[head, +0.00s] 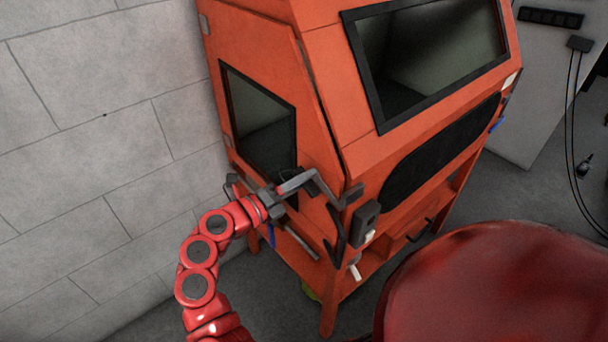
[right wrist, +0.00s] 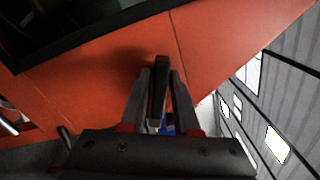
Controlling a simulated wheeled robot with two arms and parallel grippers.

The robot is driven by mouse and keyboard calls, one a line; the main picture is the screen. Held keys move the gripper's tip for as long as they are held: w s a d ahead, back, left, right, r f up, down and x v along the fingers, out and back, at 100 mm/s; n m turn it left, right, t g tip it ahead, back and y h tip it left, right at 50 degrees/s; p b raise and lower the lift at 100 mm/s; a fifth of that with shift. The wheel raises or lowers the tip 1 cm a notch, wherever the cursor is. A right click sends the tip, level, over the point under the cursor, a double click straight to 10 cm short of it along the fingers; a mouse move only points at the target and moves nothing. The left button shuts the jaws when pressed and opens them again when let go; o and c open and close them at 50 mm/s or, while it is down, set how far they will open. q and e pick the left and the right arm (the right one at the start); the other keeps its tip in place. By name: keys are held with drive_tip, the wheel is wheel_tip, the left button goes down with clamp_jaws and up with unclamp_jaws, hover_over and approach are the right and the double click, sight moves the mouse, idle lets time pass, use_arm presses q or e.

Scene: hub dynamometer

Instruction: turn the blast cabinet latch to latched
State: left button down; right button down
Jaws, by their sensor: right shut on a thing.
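The blast cabinet (head: 315,55) is a large orange box on legs with a dark window in its angled side door. Its latch handle (right wrist: 158,85) is a dark bar low on the orange side, below the window and near a panel seam. In the right wrist view my right gripper (right wrist: 159,90) has one finger on each side of the bar and is shut on it. In the head view my right gripper (head: 343,204) is at the cabinet's front corner, where dark parts overlap and partly hide the latch. My left gripper is not in view.
A grey block wall (head: 85,130) stands close to the left of the cabinet. A small dark box (head: 365,221) sits on the cabinet's front corner beside the gripper. A pale cabinet (head: 550,90) with hanging cables stands at the right. Some grey floor is bare between them.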

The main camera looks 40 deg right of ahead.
drive_tip(key=n+p, duration=0.2)
drive_tip(key=n, duration=0.2)
drive_tip(key=shift+f+n, duration=0.15)
drive_tip(key=shift+n, duration=0.15)
idle(0.5)
drive_tip(key=c, duration=0.6)
unclamp_jaws()
drive_tip(key=shift+c, duration=0.2)
